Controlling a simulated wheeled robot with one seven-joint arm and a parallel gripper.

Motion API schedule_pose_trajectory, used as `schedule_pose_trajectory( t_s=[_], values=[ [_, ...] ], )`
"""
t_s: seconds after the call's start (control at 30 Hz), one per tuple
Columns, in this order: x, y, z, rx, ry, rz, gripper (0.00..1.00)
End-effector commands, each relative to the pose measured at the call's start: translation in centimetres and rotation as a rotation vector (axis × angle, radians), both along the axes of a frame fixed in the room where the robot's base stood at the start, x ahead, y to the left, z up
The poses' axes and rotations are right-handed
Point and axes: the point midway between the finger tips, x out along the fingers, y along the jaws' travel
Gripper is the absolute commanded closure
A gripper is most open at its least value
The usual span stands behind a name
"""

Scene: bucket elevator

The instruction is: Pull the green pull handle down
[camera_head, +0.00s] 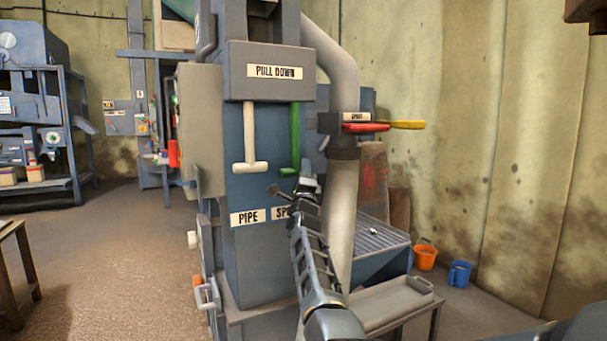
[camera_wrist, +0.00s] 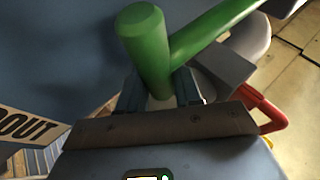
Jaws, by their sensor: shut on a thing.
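The green pull handle (camera_head: 295,140) hangs below the "PULL DOWN" box (camera_head: 270,72) on the blue machine, to the right of a cream handle. My gripper (camera_head: 300,190) is at the handle's lower end. In the wrist view the green handle (camera_wrist: 148,45) fills the upper middle, a thick crossbar joined to a slanting rod. My gripper (camera_wrist: 162,90) is shut on the crossbar, its fingers on either side. The fingertips are partly hidden by the handle.
The cream handle (camera_head: 250,140) hangs close on the left. A grey pipe (camera_head: 342,220) with red (camera_head: 366,127) and yellow (camera_head: 405,124) levers stands close on the right. A tray bench (camera_head: 390,303), an orange bucket (camera_head: 425,257) and a blue bucket (camera_head: 459,273) are lower right.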

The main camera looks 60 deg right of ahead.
Motion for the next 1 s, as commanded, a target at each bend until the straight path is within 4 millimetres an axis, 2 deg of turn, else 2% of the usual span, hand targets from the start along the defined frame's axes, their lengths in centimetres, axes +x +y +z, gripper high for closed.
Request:
schedule_pose_trajectory(
  t_s=[0.03, 0.07, 0.4, 0.43, 0.47, 0.77, 1.0],
  values=[
    [0.1, 0.1, -1.0, 0.001, 0.002, 0.001, 1.0],
    [0.1, 0.1, -1.0, 0.001, 0.002, 0.002, 1.0],
    [0.1, 0.1, -0.8, 0.0, 0.001, 0.002, 1.0],
    [0.1, 0.1, -0.8, 0.0, 0.001, 0.002, 0.64],
    [0.1, 0.1, -0.8, 0.0, 0.001, 0.002, 0.61],
    [0.0, 0.2, -0.9, 0.0, 0.001, 0.001, 0.6],
    [-1.4, 2.5, -2.6, 0.0, 0.002, 0.003, 0.6]
  ],
)
